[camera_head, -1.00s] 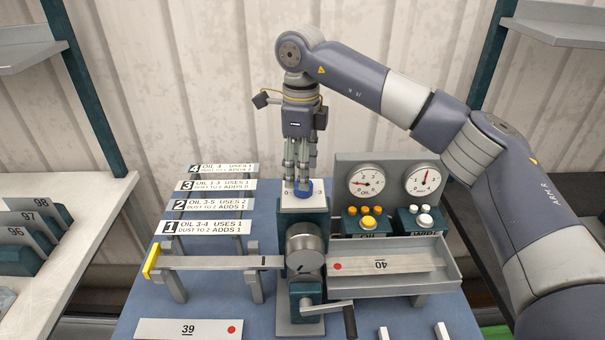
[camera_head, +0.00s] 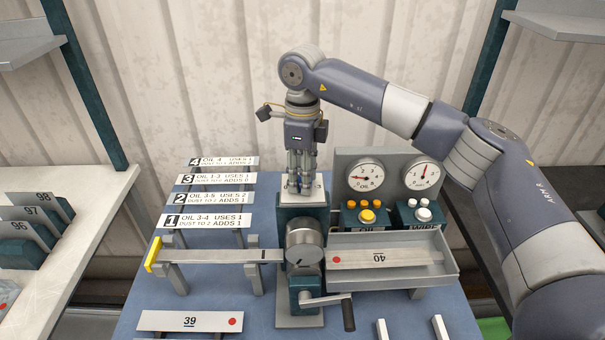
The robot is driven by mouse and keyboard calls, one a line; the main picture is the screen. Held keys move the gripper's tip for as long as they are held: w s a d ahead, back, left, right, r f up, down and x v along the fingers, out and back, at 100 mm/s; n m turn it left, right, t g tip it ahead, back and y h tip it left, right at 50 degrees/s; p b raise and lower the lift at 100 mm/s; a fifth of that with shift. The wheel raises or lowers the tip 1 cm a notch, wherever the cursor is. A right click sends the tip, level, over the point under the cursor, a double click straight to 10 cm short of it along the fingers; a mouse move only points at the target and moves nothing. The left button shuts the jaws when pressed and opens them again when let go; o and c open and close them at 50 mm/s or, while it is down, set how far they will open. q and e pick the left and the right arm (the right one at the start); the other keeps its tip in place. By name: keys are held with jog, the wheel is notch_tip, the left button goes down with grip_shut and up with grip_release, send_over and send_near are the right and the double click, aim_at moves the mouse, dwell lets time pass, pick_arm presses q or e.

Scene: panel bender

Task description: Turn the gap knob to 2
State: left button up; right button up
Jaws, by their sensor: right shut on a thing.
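The gap knob sits on the white top plate (camera_head: 316,195) of the bender's dark green post (camera_head: 314,217). My right gripper (camera_head: 302,187) points straight down over this plate and is shut on the gap knob. Its fingers hide nearly all of the knob, so I cannot read its setting. My left gripper is not in view.
Right of the post are two dials (camera_head: 365,176), button boxes (camera_head: 367,217) and a tray holding strip 40 (camera_head: 390,256). Numbered signs (camera_head: 208,221) stand at left above a yellow-ended bar (camera_head: 210,257). A crank (camera_head: 348,316) is below; strip 39 (camera_head: 189,321) lies in front.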

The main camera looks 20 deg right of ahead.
jog(key=m+b, duration=0.2)
jog(key=shift+m, duration=0.3)
jog(key=m+b, duration=0.1)
jog(key=m, duration=0.1)
jog(key=shift+m+b, duration=0.3)
jog(key=shift+m, duration=0.1)
jog(key=m+b, duration=0.1)
jog(key=m, duration=0.2)
jog(key=shift+r+m+b, duration=0.1)
jog(key=shift+m+b, duration=0.65)
jog(key=shift+m, duration=0.95)
jog(key=o, duration=1.1)
jog(key=shift+c, duration=0.2)
